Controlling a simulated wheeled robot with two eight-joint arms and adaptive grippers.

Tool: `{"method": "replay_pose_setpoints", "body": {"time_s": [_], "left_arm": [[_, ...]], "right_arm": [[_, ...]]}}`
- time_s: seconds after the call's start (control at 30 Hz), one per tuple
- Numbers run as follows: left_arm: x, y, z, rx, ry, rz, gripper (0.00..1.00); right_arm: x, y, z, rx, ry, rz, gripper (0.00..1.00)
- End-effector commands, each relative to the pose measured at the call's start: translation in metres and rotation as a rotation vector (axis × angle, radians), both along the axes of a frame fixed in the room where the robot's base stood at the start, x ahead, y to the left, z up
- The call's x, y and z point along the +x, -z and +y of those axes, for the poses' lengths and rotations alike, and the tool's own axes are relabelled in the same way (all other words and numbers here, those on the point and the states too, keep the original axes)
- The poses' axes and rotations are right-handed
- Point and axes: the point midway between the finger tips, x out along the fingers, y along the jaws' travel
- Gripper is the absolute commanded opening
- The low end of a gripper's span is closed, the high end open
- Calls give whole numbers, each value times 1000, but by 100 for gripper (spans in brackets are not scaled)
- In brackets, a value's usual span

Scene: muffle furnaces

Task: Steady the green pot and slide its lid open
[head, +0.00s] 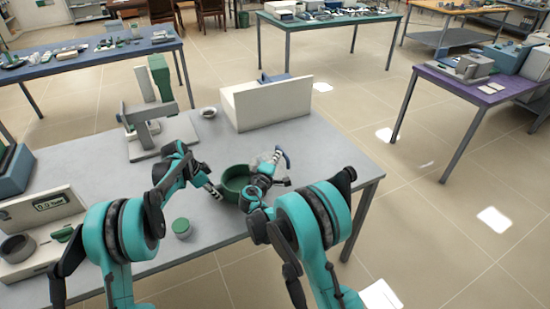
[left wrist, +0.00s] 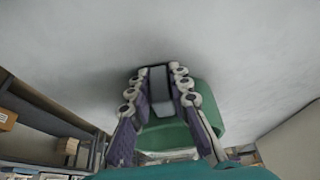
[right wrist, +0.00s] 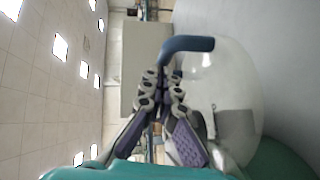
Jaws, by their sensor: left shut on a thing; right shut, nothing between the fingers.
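The green pot (head: 236,172) stands on the grey table in front of me. Its dark inside shows from above. Its clear lid (head: 266,158), with a blue bent handle (head: 285,154), is off to the pot's right and overlaps its edge; I cannot tell whether it touches the rim. My left gripper (head: 216,193) is shut on a grey part at the side of the pot, which the left wrist view (left wrist: 208,112) also shows. My right gripper (right wrist: 163,80) is shut and empty beside the blue handle (right wrist: 190,44) and the clear lid (right wrist: 228,80).
A white box (head: 268,104) stands behind the pot. A white stand device (head: 150,130) and a small bowl (head: 208,112) are behind on the left. A small green-topped jar (head: 181,228) is near the front edge. The table's right end is clear.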

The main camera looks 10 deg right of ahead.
Motion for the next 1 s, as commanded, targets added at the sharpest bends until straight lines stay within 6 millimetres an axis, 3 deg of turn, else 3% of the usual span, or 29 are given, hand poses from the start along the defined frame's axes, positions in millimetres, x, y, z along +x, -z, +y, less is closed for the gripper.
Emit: {"method": "replay_pose_setpoints", "body": {"time_s": [0.17, 0.3, 0.6, 0.8, 1.0], "left_arm": [[0, 1, 2, 3, -1, 1, 0], [0, 1, 2, 4, -1, 2, 0], [0, 1, 1, 3, 0, 1, 0], [0, 0, 1, 3, 0, 1, 0], [0, 0, 1, 3, 0, 1, 0]], "right_arm": [[-4, -3, 14, -1, -3, 0, 0], [-12, -8, 41, 0, -4, 1, 0], [-74, -17, 70, 1, -3, 0, 0], [-96, -20, 80, -1, -2, 0, 0], [-101, -21, 82, 0, 0, 0, 0]]}}
